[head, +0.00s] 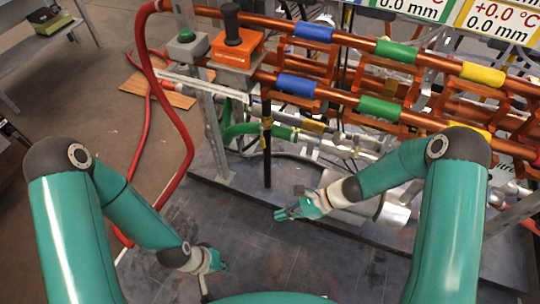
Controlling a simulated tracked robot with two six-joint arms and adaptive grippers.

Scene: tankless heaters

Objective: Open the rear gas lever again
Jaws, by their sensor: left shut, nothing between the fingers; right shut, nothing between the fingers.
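I cannot clearly pick out the rear gas lever. A small yellow part (313,126) shows on the silver piping under the copper pipes, and it is too small to tell whether it is a lever or which way it stands. My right gripper (281,213) is shut and empty above the dark floor plate, in front of the silver pipework and apart from it. My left gripper (218,265) is low at the bottom of the view, shut and empty, partly hidden by its own wrist, touching nothing that I can see.
Copper pipes with blue (296,86), green (379,108) and yellow (483,74) bands cross the rack. An orange box with a black knob (236,48) and a green button box (187,45) stand upper left. A red hose (178,125) hangs left. The dark floor plate (265,258) is clear in front.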

